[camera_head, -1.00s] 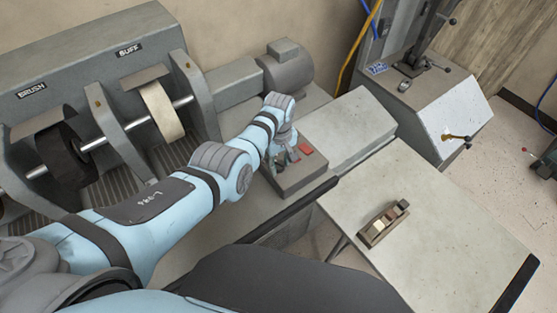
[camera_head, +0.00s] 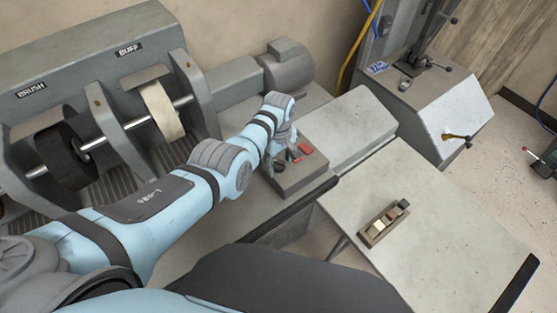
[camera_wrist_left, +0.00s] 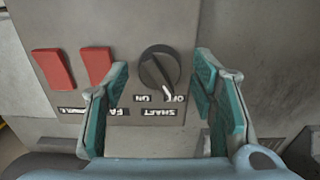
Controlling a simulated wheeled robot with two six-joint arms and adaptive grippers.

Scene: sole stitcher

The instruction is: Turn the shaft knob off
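The black round shaft knob (camera_wrist_left: 159,72) sits on a grey control panel (camera_wrist_left: 130,25) in the left wrist view. Its white pointer mark slants to the lower right, with its end beside the OFF label; the labels appear upside down. My left gripper (camera_wrist_left: 160,80) is open, with one teal-padded finger on each side of the knob and gaps between. Whether the fingertips reach the knob's depth is unclear. In the head view my left gripper (camera_head: 284,155) is over the control box (camera_head: 302,180), and the knob is hard to make out. My right gripper is not in view.
Two red switches (camera_wrist_left: 74,68) are beside the knob on the panel. The brush and buff wheels (camera_head: 160,110) stand left of my left arm. A table (camera_head: 440,230) at the right carries a small block-like object (camera_head: 384,223); most of its top is clear.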

